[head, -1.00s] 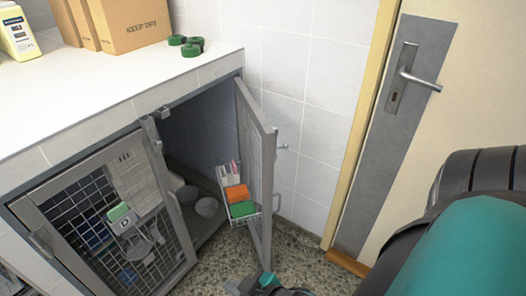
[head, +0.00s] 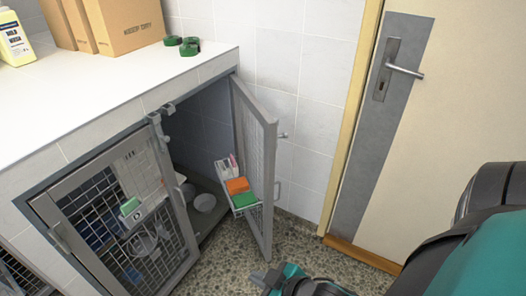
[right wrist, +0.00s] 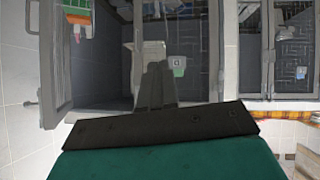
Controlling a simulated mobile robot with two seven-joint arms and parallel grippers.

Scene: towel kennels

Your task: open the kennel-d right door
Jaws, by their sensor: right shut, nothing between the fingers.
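The right kennel door (head: 262,160), a grey frame with mesh, stands swung open toward the room. A rack with an orange and a green item hangs on its inner side. The kennel behind it is open, with a bowl (head: 204,202) inside. The left door (head: 125,215) of the same unit is shut, with a latch (head: 160,113) at its top edge. My right gripper (head: 265,279) is low in front of the open door, apart from it. In the right wrist view its fingers (right wrist: 156,72) are together and empty. My left gripper is not in view.
The white tiled counter (head: 100,95) above carries cardboard boxes (head: 125,25), a yellow bottle (head: 14,40) and green rolls (head: 188,46). A cream room door (head: 440,130) with a lever handle stands at right. Speckled floor (head: 235,250) is clear before the kennel.

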